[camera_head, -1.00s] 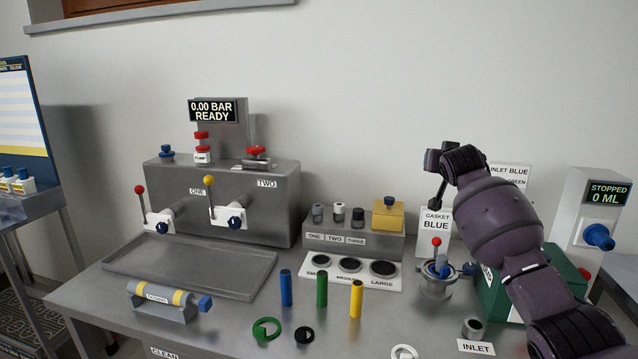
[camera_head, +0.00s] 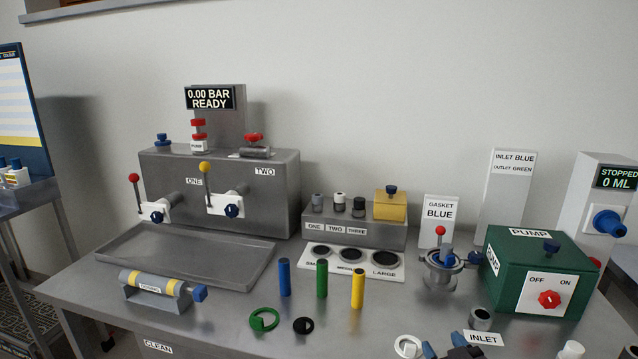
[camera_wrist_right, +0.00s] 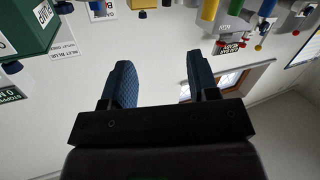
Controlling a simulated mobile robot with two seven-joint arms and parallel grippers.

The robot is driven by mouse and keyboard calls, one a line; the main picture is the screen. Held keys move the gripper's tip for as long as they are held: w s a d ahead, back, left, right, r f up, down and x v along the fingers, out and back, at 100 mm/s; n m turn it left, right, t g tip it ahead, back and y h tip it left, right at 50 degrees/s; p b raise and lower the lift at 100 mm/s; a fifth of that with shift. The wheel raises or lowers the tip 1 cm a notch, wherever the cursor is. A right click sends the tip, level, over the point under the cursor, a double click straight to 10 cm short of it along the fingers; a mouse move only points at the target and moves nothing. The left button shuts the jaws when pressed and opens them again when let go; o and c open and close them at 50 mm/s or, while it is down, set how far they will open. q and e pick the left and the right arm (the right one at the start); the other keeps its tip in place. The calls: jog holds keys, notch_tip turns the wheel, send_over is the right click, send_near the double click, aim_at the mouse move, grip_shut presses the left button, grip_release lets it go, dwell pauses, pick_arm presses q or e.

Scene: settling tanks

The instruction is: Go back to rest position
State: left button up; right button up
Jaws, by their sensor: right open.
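My right gripper (camera_head: 446,347) shows only as dark blue fingertips at the bottom edge of the head view, in front of the table near the INLET label. In the right wrist view (camera_wrist_right: 160,88) its two blue ridged fingers stand wide apart with nothing between them. That view is upside down, with the bench items beyond the fingers and the wall between. My left gripper and arm are in neither view.
A green pump box (camera_head: 541,275) stands at the right of the metal table. A metal fitting with a red-knobbed lever (camera_head: 441,270) stands beside it. Blue, green and yellow cylinders (camera_head: 322,279) stand mid-table. A white ring (camera_head: 408,346) lies at the front edge.

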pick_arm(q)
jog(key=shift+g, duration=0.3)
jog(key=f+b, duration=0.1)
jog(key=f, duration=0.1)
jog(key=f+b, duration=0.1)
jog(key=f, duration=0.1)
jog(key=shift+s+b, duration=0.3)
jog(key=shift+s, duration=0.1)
pick_arm(e)
jog(key=s+d+f+m+g+h, duration=0.1)
jog(key=s+f+g, duration=0.1)
jog(key=s+f, duration=0.8)
jog(key=s+d+f+m+g+h, duration=0.1)
jog(key=s+d+f+g, duration=0.1)
jog(key=s+f, duration=0.8)
jog(key=s+g, duration=0.1)
jog(key=s, duration=0.4)
jog(key=shift+s+f+m, duration=0.3)
jog(key=shift+f+m, duration=0.05)
jog(key=shift+m, duration=0.05)
jog(key=shift+d, duration=0.1)
